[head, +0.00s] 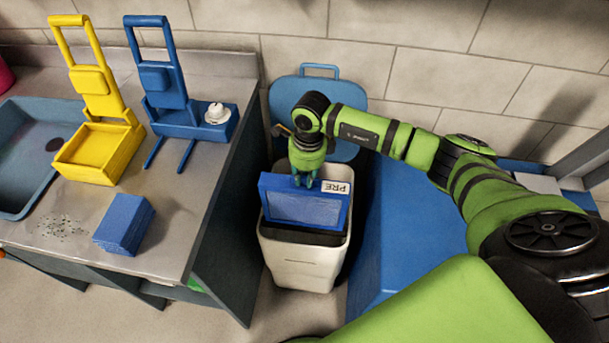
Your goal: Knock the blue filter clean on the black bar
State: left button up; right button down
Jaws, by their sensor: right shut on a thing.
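My right gripper (306,180) points down and is shut on the top edge of the blue filter (305,208). The filter is a flat framed panel with a white "PRE" label (336,187), upside down in the picture. It stands roughly upright over the mouth of a white bin (302,268). A black strip (298,234), which looks like the black bar, shows just below the filter's lower edge. The filter hides much of it, and I cannot tell whether they touch. My left gripper is not in the head view.
The bin's blue lid (318,88) stands open behind it. Left is a grey counter (185,225) with a yellow holder (98,150), a blue holder (190,120), a blue block (124,224), grey specks and a sink (32,150). A large blue box (405,230) stands right of the bin.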

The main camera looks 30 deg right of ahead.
jog(key=shift+r+p, duration=1.55)
jog(key=shift+r, duration=1.25)
